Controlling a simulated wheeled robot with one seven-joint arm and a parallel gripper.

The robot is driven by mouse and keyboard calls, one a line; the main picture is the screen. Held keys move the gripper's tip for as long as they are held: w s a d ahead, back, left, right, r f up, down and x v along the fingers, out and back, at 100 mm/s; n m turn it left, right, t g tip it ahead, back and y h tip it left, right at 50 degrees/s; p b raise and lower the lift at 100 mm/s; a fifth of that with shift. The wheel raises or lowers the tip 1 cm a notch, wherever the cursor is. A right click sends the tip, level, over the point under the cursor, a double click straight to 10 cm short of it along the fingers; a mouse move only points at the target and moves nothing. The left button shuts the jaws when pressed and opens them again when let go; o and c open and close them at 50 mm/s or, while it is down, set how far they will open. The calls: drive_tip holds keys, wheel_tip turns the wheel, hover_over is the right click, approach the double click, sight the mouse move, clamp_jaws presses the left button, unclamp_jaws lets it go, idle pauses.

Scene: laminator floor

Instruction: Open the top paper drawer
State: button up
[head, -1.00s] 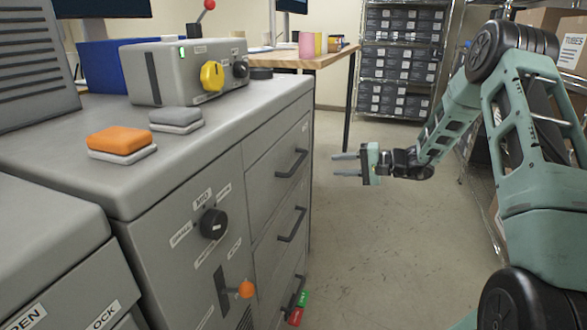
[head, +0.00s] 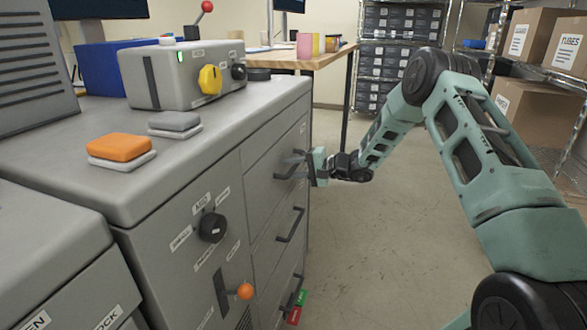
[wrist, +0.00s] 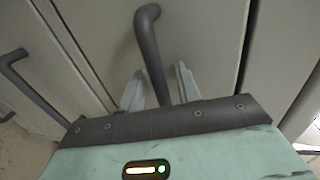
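The top paper drawer (head: 262,179) is a grey front in the cabinet's right-hand face, flush with the cabinet. Its dark bar handle (head: 285,170) also shows in the wrist view (wrist: 150,50), running down between the fingers. My gripper (head: 297,162) is at this handle, with its fingers pointing at the drawer front. In the wrist view my gripper (wrist: 158,88) has its two grey fingers apart, one on each side of the bar. Gaps seem to show between fingers and bar; contact is not clear.
Two more drawer handles (head: 291,225) sit below; the middle one also shows in the wrist view (wrist: 25,85). A black knob (head: 213,227) and an orange-tipped lever (head: 245,291) are on the cabinet front. The floor (head: 370,240) right of the cabinet is clear. Shelves with boxes (head: 535,110) stand at right.

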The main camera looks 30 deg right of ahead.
clamp_jaws()
drive_tip(key=shift+s+d, duration=0.1)
drive_tip(key=f+b+v, duration=0.3)
drive_tip(key=v, duration=1.4)
drive_tip(key=s+d+f+b+v, duration=0.1)
drive_tip(key=f+b+v, duration=0.2)
drive_tip(key=v, duration=1.4)
drive_tip(key=shift+f, duration=0.65)
drive_tip(key=shift+s, duration=0.1)
unclamp_jaws()
